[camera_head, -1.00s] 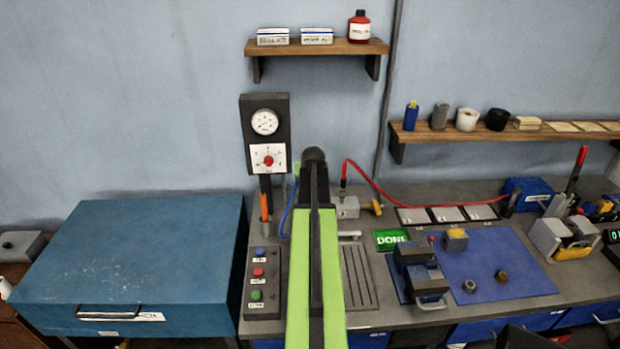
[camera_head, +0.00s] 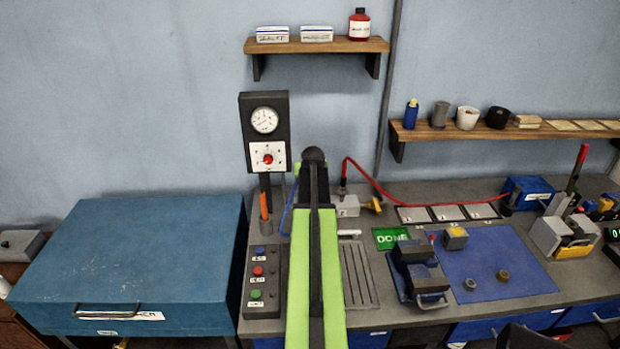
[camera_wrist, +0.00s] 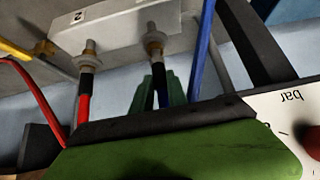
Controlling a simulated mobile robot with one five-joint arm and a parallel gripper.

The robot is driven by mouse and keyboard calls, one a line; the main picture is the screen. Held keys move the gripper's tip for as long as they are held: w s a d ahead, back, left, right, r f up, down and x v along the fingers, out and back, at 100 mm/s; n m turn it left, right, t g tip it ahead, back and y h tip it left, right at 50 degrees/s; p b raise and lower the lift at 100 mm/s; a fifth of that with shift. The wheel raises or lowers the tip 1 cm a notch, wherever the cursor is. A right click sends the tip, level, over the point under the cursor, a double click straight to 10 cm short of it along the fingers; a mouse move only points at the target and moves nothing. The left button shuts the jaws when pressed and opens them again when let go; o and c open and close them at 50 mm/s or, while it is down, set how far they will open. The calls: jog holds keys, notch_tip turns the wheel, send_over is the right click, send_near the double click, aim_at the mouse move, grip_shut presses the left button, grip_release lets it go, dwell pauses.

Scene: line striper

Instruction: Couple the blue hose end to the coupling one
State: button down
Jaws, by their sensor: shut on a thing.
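The grey coupling block (camera_head: 347,205) stands on the bench just right of my arm; in the wrist view its pale face (camera_wrist: 120,28) carries a "2" label and two metal fittings. The red hose (camera_wrist: 83,105) is on the left fitting (camera_wrist: 87,58). The dark end of the blue hose (camera_wrist: 160,78) lines up with the right fitting (camera_wrist: 154,42) and appears to meet it; whether it is seated I cannot tell. My gripper (camera_wrist: 160,95) is shut on this end. The blue hose (camera_wrist: 203,50) also runs up at the right. My arm hides the gripper in the head view.
A gauge panel (camera_head: 250,130) stands behind and left of my arm, with a button box (camera_head: 264,282) in front. A yellow-handled valve (camera_head: 374,206) sits right of the block. A vise (camera_head: 417,270) and blue mat (camera_head: 520,265) lie further right.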

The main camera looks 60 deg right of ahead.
jog(key=shift+f+b, duration=0.75)
jog(key=c, duration=0.9)
grip_release()
jog(key=shift+r, duration=0.15)
jog(key=p+v, duration=0.5)
jog(key=v, duration=0.2)
